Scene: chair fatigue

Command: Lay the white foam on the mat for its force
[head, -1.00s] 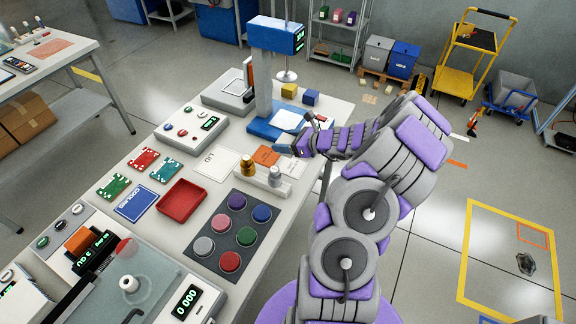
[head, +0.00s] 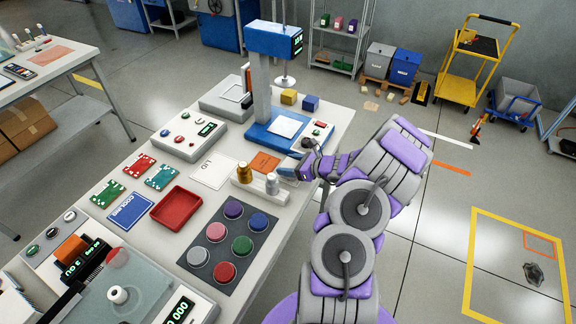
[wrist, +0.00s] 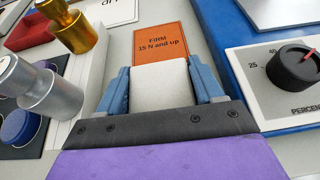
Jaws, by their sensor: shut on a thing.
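My gripper (wrist: 160,88) is shut on the white foam (wrist: 160,85), a pale block between its blue fingers in the wrist view. In the head view my gripper (head: 290,168) is low over the right edge of the bench, and the foam is hard to make out there. The orange mat (wrist: 159,40), marked "FIRM 15 N and up", lies just beyond the foam, which overlaps its near edge in the picture. I cannot tell whether the foam touches it. The orange mat (head: 264,162) is left of my gripper in the head view.
The blue press (head: 262,128), with a white plate on its base, stands behind my gripper. Its dial (wrist: 294,68) is close on the right. A holder with a brass weight (head: 244,172) and a silver weight (head: 272,184) stands close on the left.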

